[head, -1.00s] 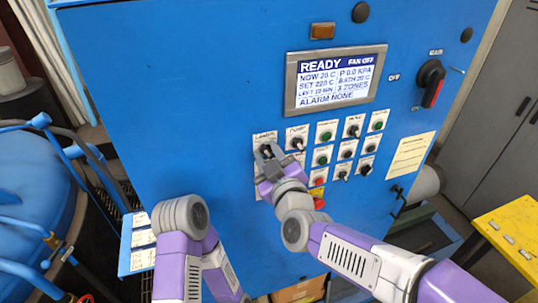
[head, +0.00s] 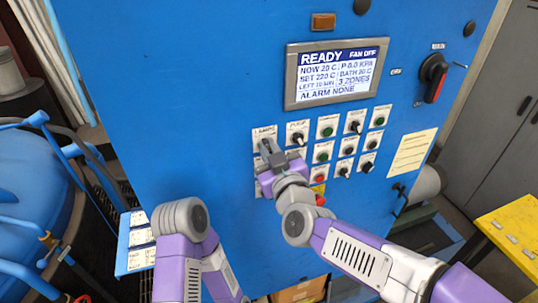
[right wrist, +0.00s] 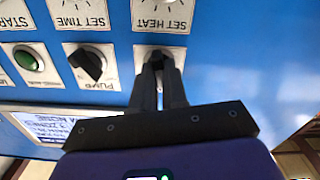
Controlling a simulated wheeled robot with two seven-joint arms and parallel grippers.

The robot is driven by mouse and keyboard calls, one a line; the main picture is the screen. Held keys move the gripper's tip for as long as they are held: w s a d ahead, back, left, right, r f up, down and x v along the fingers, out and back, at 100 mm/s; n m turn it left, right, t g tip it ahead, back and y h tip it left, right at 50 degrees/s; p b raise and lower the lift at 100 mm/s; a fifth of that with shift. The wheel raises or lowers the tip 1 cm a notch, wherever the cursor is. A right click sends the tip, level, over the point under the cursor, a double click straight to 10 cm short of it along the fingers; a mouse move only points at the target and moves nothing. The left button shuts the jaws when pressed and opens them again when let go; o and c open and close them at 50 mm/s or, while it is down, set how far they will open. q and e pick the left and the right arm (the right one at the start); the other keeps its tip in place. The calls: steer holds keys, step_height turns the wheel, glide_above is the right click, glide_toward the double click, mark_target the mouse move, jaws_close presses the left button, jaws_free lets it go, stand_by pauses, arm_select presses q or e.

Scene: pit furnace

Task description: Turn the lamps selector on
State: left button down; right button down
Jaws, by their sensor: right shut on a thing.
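The lamps selector is a small dark knob on a white plate (head: 258,133) at the upper left of the control rows on the blue cabinet. My right gripper (head: 265,145) is at this plate, its fingers shut on the lamps selector. In the right wrist view, which is upside down, the fingers (right wrist: 158,72) close around the dark knob (right wrist: 156,53) below the SET HEAT plate. The fingers hide most of the knob, so I cannot tell which way it points. My left arm shows at the lower left, but its gripper is out of view.
The black pump selector (head: 297,138) sits just right of my gripper, and it also shows in the wrist view (right wrist: 88,65). Several buttons and knobs fill the rows around. The display (head: 337,74) above reads READY. A larger black-and-red switch (head: 433,78) is at the right.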

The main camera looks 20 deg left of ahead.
steer(key=m+b, duration=0.2)
steer(key=m, duration=0.2)
steer(key=shift+d+f+m, duration=0.1)
steer(key=shift+m, duration=0.2)
steer(key=shift+w+m+b, duration=0.1)
steer(key=shift+m+b, duration=0.8)
steer(key=shift+m, duration=1.1)
steer(key=c, duration=1.2)
jaws_free()
steer(key=shift+o, duration=0.2)
steer(key=shift+d, duration=0.1)
steer(key=v, duration=0.7)
steer(key=shift+s, duration=0.25)
steer(key=shift+w+d, duration=0.1)
